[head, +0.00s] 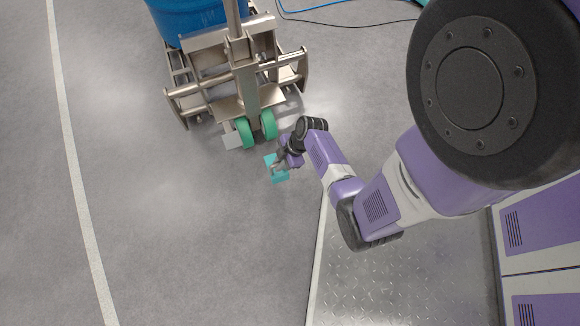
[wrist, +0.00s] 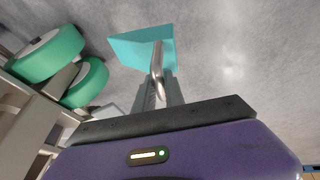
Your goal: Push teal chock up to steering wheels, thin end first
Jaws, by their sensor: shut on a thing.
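The teal chock (head: 279,177) is on or just above the grey floor, below and right of the green steering wheels. My gripper (head: 284,164) is at the chock, coming in from the right. In the wrist view my gripper (wrist: 160,88) is shut on the metal handle of the chock (wrist: 132,50). The two steering wheels (head: 268,124) stand side by side under the metal truck frame, with a gap between them and the chock. They also show at the left of the wrist view (wrist: 50,54). I cannot tell which way the chock's thin end points.
The metal truck frame (head: 240,75) carries a blue drum (head: 185,18). A tread-plate platform (head: 390,285) and purple-and-white cabinets (head: 540,235) stand at right. The floor left of the chock is clear.

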